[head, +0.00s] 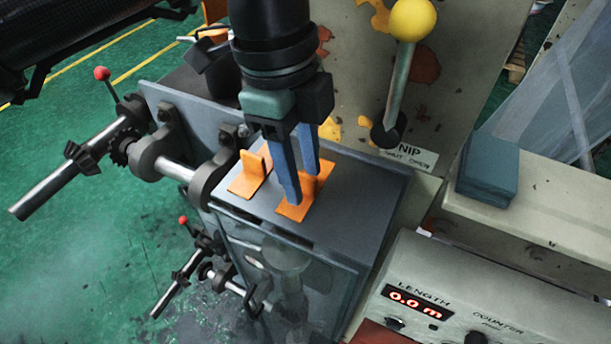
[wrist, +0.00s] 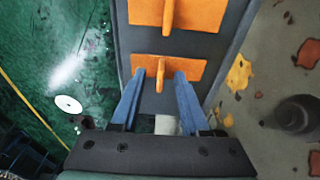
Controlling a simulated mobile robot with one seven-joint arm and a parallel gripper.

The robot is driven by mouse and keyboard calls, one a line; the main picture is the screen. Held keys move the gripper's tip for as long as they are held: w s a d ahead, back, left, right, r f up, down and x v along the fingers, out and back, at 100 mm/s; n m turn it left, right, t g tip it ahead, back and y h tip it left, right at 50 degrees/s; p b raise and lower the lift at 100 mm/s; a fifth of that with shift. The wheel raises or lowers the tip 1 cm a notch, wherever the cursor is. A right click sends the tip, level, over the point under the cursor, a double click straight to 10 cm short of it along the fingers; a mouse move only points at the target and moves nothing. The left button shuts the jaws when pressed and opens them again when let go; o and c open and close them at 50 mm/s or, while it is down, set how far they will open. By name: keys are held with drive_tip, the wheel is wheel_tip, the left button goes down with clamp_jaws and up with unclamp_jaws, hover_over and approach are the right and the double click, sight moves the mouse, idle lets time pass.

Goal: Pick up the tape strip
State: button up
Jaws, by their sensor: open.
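Two orange tape strips, each a flat plate with an upright tab, lie on the grey top of a box-like housing (head: 350,212). One strip (head: 292,210) is at the right in the head view; the other (head: 241,184) lies to its left. My gripper (head: 304,186) points down at the right strip, its blue fingers open. In the wrist view, the tab of the nearer strip (wrist: 196,70) shows between the fingertips of my gripper (wrist: 160,74), with gaps visible on both sides. The farther strip (wrist: 205,14) lies beyond the fingertips. Part of the right strip is hidden by a finger in the head view.
A lever with a yellow knob (head: 412,19) stands close to the right of my gripper. Shafts with a red-knobbed handle (head: 102,73) stick out left. A dark blue block (head: 488,168) and a length counter panel (head: 470,300) are to the right.

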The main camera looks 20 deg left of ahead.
clamp_jaws()
drive_tip(key=shift+r, duration=0.15)
idle(0.4)
